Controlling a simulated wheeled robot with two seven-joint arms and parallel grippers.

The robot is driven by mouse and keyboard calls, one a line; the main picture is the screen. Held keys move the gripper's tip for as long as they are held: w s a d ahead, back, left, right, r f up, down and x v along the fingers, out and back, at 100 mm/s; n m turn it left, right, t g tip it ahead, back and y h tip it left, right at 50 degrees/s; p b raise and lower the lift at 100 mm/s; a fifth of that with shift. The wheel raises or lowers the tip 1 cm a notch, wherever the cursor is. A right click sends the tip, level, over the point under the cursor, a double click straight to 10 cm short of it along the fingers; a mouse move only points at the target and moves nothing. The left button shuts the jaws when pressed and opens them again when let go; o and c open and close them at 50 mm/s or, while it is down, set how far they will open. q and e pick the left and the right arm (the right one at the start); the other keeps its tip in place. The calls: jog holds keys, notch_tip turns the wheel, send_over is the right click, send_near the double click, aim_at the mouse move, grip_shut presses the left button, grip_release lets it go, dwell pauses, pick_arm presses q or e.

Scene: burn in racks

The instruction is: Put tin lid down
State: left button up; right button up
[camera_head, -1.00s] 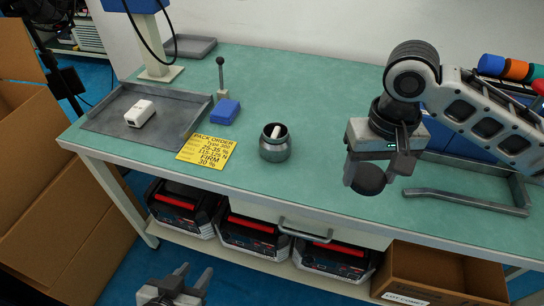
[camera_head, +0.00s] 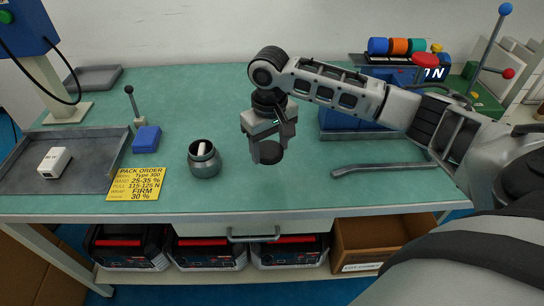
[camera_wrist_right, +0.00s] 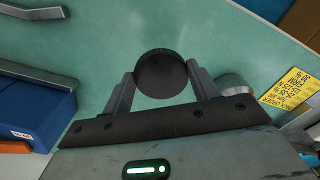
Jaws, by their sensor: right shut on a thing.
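The tin lid (camera_head: 268,152) is a dark round disc. My right gripper (camera_head: 268,140) is shut on it and holds it over the bench, to the right of the tin. In the right wrist view the lid (camera_wrist_right: 162,74) sits between the two fingertips, its flat face toward the camera. The open grey tin (camera_head: 204,160) stands upright on the green bench with a pale roll inside. In the right wrist view the tin (camera_wrist_right: 232,84) is partly hidden behind a finger. My left gripper is out of view.
The green bench top (camera_head: 300,190) is clear in front of the lid. A grey metal bar (camera_head: 385,168) lies to the right.

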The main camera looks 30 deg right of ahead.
aim_at(272, 143)
jog(key=f, duration=0.1)
jog(key=w+d+f, duration=0.2)
jog(key=shift+f, duration=0.25)
notch_tip(272, 143, down, 2)
jog(key=shift+w+f, duration=0.1)
jog(key=shift+f, duration=0.5)
jog(key=o, duration=0.9)
jog(key=shift+f, duration=0.1)
